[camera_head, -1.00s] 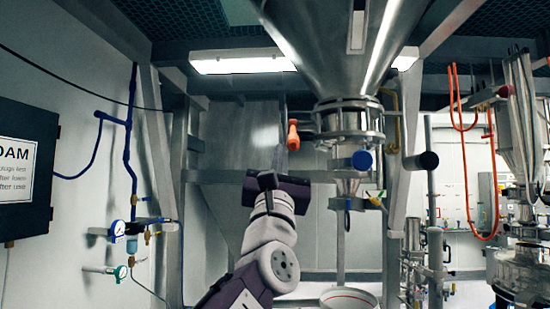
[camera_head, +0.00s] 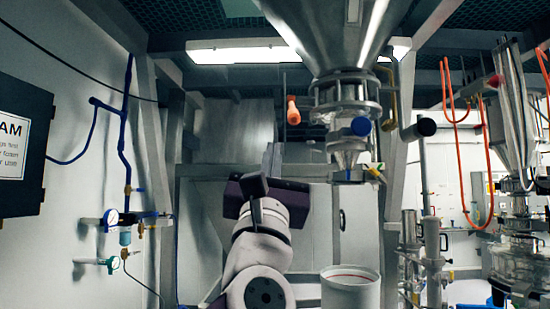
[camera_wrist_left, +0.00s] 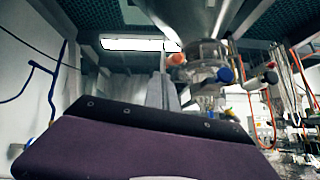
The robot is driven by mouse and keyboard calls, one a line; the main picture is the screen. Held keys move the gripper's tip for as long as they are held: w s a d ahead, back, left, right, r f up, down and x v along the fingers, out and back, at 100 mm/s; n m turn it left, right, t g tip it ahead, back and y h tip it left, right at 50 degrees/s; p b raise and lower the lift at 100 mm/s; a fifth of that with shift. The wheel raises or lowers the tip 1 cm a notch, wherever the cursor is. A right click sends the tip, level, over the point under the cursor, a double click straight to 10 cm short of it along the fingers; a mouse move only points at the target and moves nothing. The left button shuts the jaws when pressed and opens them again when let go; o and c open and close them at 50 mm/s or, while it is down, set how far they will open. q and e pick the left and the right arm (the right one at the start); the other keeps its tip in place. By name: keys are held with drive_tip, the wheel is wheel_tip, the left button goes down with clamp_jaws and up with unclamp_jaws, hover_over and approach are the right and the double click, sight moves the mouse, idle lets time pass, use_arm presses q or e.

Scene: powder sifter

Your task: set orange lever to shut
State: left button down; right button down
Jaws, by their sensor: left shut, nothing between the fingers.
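The orange lever (camera_head: 293,111) hangs upright beside the left of the valve collar (camera_head: 345,92) under the steel hopper. It also shows in the left wrist view (camera_wrist_left: 176,59), just left of the clamped collar. My left gripper (camera_head: 270,153) is shut and empty, its fingers pointing up, below and left of the lever and apart from it. In the left wrist view the shut fingers (camera_wrist_left: 162,92) stand in front of the space below the lever. My right gripper is not in view.
A steel hopper (camera_head: 330,30) fills the top. A blue-capped valve (camera_head: 360,127) and a black-capped pipe (camera_head: 419,128) lie right of the lever. A white bucket (camera_head: 351,290) stands below. A dark panel (camera_head: 25,155) and blue pipe (camera_head: 127,150) are at left.

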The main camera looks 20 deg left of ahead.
use_arm(q)
drive_tip(key=w+d+f+g+p, duration=0.1)
drive_tip(key=w+f+p, duration=0.3)
drive_tip(key=w+r+p, duration=0.5)
drive_tip(key=r+p, duration=0.3)
drive_tip(key=r, duration=0.2)
drive_tip(key=shift+w+a+h+p, duration=0.15)
drive_tip(key=shift+w+h+p, duration=0.1)
drive_tip(key=shift+h+p, duration=0.1)
